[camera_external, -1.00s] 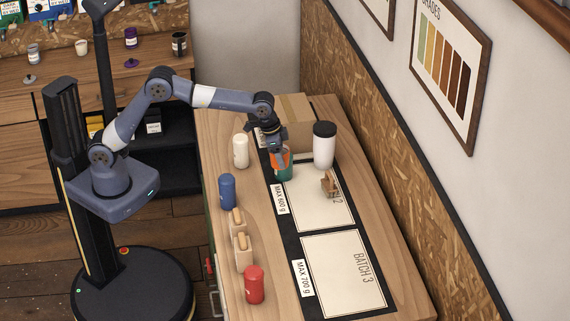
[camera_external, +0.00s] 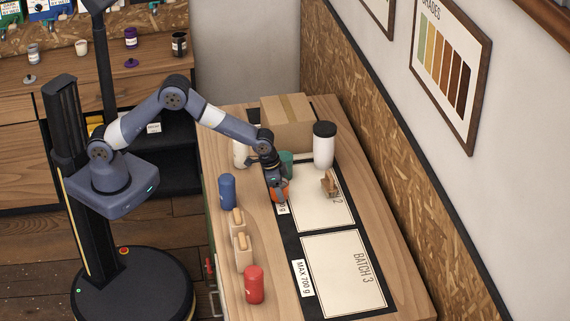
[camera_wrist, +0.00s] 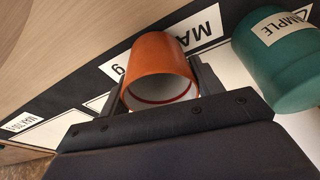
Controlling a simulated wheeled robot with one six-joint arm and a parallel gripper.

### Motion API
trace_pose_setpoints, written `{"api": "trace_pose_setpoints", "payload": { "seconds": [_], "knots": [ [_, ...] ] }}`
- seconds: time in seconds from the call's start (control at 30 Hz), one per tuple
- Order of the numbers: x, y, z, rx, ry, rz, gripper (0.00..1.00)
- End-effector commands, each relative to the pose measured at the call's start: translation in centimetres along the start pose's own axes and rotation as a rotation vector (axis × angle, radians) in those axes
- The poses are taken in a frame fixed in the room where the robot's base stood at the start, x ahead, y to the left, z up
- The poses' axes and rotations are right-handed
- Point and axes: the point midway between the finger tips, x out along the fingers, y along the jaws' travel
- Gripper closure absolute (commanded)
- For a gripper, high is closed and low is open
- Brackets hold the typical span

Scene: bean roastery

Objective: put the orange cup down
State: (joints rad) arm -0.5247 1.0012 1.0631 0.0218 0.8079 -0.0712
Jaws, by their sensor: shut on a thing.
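The orange cup (camera_external: 279,191) is in my gripper (camera_external: 277,188), over the near-left edge of the batch 2 card (camera_external: 318,212) on the counter. In the wrist view the orange cup (camera_wrist: 160,68) sits between my two fingers (camera_wrist: 163,88), its open rim facing the camera. I cannot tell whether its base touches the surface. A green canister (camera_external: 287,162) stands just behind my gripper. In the wrist view the green canister (camera_wrist: 280,58) with a sample label is to the right of the cup, a small gap apart.
A white tumbler with a dark lid (camera_external: 323,147), a small wooden piece (camera_external: 329,183) and a cardboard box (camera_external: 287,122) stand nearby. A blue canister (camera_external: 227,191), wooden-topped holders (camera_external: 241,250) and a red canister (camera_external: 254,285) line the front edge. The batch 3 card (camera_external: 343,272) is clear.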

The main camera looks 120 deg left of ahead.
Motion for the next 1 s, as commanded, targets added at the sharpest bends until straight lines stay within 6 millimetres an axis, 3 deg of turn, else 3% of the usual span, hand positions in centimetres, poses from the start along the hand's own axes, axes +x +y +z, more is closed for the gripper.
{"api": "trace_pose_setpoints", "payload": {
  "seconds": [0.37,0.4,0.63,1.0],
  "knots": [
    [0.83,0.00,0.21,0.000,0.001,0.000,0.63],
    [0.86,0.00,0.22,0.000,0.001,0.000,0.37],
    [0.73,0.00,0.19,0.000,0.001,0.000,0.19],
    [0.22,0.00,0.04,0.000,0.001,0.000,0.16]
  ]
}}
